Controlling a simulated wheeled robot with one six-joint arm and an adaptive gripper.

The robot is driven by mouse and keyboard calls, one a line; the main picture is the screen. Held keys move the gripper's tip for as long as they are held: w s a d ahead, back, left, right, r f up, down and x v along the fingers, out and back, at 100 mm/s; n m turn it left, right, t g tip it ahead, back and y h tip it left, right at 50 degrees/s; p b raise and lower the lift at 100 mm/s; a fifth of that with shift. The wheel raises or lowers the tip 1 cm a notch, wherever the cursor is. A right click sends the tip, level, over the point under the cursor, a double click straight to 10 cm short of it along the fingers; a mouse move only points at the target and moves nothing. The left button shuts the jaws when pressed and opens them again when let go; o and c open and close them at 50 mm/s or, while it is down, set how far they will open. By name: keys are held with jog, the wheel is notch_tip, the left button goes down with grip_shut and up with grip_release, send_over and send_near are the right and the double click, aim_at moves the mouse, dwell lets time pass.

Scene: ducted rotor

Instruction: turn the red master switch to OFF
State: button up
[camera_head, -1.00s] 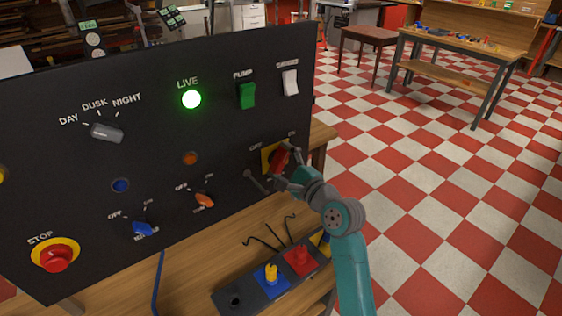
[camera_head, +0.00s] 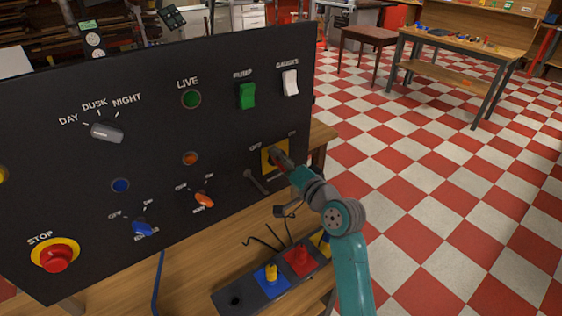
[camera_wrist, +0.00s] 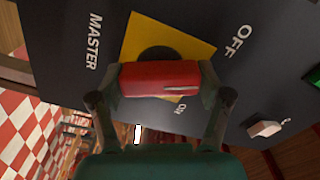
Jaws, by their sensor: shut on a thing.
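The red master switch (camera_wrist: 158,76) shows in the wrist view on its yellow plate (camera_wrist: 190,42), with OFF printed at upper right, ON below right and MASTER at left. Its handle lies across the picture; a white mark at its right end points right, between OFF and ON. My gripper (camera_wrist: 161,86) is shut on the handle, one finger at each end. In the head view my gripper (camera_head: 278,157) is at the yellow plate (camera_head: 267,161) and hides most of the red handle. The LIVE lamp (camera_head: 191,99) is dark green, unlit.
The black panel (camera_head: 200,130) also bears a green PUMP switch (camera_head: 247,96), a white rocker switch (camera_head: 290,83), an orange knob (camera_head: 204,199), a blue knob (camera_head: 143,229) and a red STOP button (camera_head: 57,258). A grey box with coloured controls (camera_head: 232,298) stands on the bench below my arm.

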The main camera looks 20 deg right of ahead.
jog(key=shift+n, duration=1.9)
jog(key=shift+f, duration=0.1)
jog(key=o, duration=1.1)
jog(key=v, duration=1.2)
